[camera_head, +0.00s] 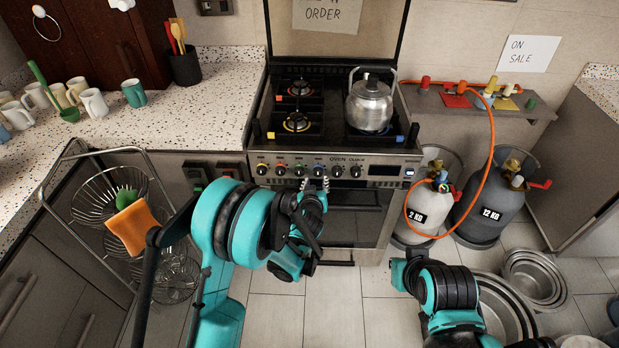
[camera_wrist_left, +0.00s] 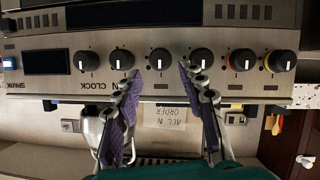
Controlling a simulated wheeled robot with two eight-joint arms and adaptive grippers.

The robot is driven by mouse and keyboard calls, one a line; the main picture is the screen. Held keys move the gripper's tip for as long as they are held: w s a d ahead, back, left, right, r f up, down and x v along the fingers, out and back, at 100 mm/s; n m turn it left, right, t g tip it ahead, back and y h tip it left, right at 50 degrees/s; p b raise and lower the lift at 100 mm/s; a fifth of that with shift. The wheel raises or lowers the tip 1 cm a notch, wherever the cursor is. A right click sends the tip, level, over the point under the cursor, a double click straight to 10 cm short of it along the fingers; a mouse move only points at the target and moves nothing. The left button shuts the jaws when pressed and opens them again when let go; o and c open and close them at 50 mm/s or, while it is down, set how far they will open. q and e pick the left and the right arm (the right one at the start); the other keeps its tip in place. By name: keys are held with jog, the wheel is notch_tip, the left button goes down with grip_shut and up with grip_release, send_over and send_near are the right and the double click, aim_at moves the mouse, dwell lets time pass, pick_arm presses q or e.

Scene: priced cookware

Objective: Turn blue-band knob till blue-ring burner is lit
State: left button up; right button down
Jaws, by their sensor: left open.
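The oven panel (camera_head: 335,160) carries a row of black knobs. The fourth from the left (camera_head: 318,170) faces my left gripper (camera_head: 318,184). In the left wrist view the panel is upside down, and my open left gripper (camera_wrist_left: 158,85) has its purple-padded fingers apart just below that knob (camera_wrist_left: 160,59), not closed on it. The band colours of the middle knobs are too small to tell surely; red and yellow show on two others. A blue tab (camera_head: 400,139) sits at the front right of the hob.
The left burners (camera_head: 296,122) are uncovered. Gas cylinders (camera_head: 430,200) with an orange hose (camera_head: 489,150) stand right of the oven. A wire rack (camera_head: 95,205) is at the left, and metal pans (camera_head: 535,275) lie on the floor at right. My right arm is low right.

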aim_at(318, 174)
pick_arm(q)
jog(key=b+x, duration=0.1)
jog(key=x, duration=0.4)
jog(key=shift+w+f+b, duration=0.2)
jog(key=shift+w+b, duration=0.05)
jog(key=shift+b, duration=0.05)
jog(key=shift+w+f, duration=0.1)
jog(key=shift+w, duration=0.45)
jog(key=shift+c, duration=0.4)
jog(key=c, duration=0.8)
